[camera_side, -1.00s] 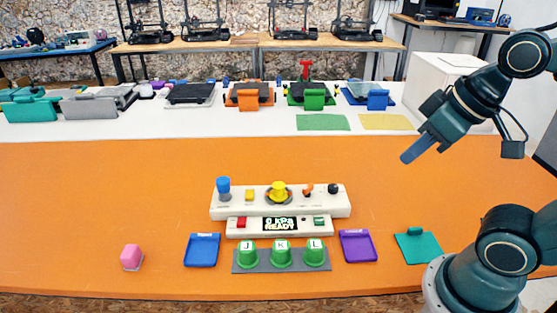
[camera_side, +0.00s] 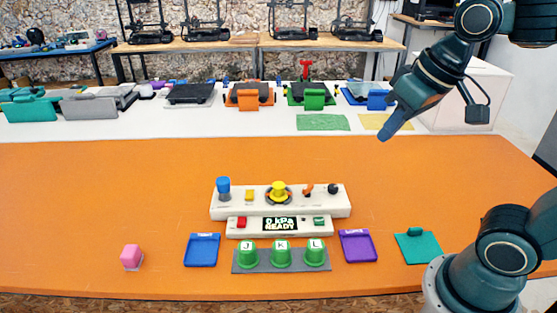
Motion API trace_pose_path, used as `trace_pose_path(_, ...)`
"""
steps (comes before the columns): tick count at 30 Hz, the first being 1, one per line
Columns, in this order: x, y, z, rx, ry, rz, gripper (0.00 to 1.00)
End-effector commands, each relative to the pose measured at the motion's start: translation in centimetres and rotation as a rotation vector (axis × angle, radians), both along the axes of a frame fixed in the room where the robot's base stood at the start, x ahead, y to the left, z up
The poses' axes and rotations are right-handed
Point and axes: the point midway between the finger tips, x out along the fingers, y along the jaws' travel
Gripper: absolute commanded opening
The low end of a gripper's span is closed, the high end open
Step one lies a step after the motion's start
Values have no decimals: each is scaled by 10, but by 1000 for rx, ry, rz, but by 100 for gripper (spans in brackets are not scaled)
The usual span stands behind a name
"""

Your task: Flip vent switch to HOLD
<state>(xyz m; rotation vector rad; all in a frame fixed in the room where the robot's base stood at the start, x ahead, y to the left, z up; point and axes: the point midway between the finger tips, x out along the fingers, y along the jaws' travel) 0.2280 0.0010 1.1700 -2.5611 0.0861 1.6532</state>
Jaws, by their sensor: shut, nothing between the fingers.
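A white control panel (camera_side: 258,208) sits on the orange table. Along its top are a blue knob (camera_side: 223,188), a yellow block, a round yellow knob (camera_side: 279,191), a small orange lever (camera_side: 307,189) and a small black knob (camera_side: 333,189). I cannot read a vent or HOLD label, so I cannot tell which one is the vent switch. A display on the front strip (camera_side: 280,224) reads 0 kPa READY. My gripper (camera_side: 387,134) is shut and empty, in the air above and to the right of the panel, apart from everything.
Green cups (camera_side: 281,255) marked J, K and L stand before the panel. Blue (camera_side: 202,250) and purple (camera_side: 357,246) trays flank them. A pink block (camera_side: 131,257) is at left, a teal plate (camera_side: 418,247) at right. Printers line the back. The orange table left of the panel is clear.

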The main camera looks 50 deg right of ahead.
Motion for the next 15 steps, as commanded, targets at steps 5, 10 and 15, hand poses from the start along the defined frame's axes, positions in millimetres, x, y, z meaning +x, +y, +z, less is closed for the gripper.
trace_pose_path(5,29,1,8,23,38,-50,0)
trace_pose_path(10,57,2,13,42,71,-99,0)
trace_pose_path(15,86,4,14,60,104,-148,0)
